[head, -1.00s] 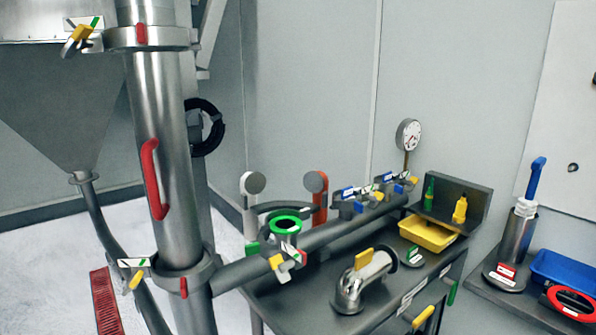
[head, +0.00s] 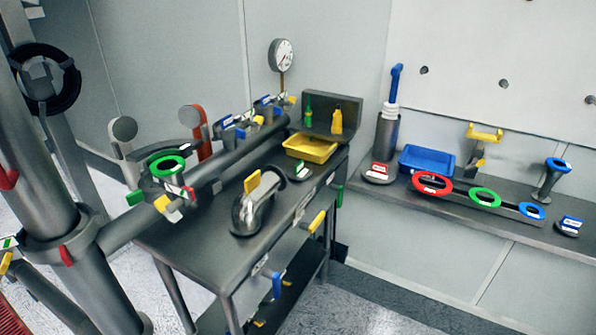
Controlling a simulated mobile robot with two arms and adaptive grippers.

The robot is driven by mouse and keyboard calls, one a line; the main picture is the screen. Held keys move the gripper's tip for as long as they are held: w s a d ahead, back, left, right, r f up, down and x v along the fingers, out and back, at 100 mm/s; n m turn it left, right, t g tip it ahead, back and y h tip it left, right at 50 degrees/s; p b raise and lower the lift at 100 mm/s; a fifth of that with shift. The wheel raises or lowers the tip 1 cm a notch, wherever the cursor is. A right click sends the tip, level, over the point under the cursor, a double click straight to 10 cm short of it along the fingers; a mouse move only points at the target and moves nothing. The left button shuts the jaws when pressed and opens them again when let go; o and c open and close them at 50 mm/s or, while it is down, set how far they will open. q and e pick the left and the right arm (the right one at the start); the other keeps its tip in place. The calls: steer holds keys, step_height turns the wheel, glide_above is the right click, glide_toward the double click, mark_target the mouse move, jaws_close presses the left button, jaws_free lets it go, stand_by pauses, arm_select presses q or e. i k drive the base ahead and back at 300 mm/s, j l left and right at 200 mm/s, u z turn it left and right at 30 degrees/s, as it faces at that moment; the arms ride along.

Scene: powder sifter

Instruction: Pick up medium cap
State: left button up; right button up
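Three dark, low round caps with coloured labels are in view. One with a green mark (head: 301,174) lies on the dark metal table, just in front of the yellow tray. A larger one with a red label (head: 380,172) lies on the wall shelf, left of the blue tray. A smaller one with a blue label (head: 569,227) lies at the shelf's right end. By size, the green-marked one looks like the medium cap; its label is too small to read. Neither of my grippers is in view.
The table (head: 205,232) also holds a pipe elbow with a yellow handle (head: 250,200) and a yellow tray (head: 312,143). The wall shelf holds a blue tray (head: 428,158) and red, green and blue rings. A large steel pipe (head: 40,185) stands at left. The floor (head: 375,305) at front right is clear.

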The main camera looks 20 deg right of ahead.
mark_target(298, 173)
steer(key=l+z, duration=0.1)
steer(key=z, duration=0.3)
steer(key=i+l+z, duration=0.1)
steer(key=z, duration=0.3)
steer(key=i+z, duration=0.15)
steer(key=z, duration=0.25)
steer(key=i+l+z, duration=0.1)
steer(key=z, duration=0.3)
steer(key=i, duration=0.3)
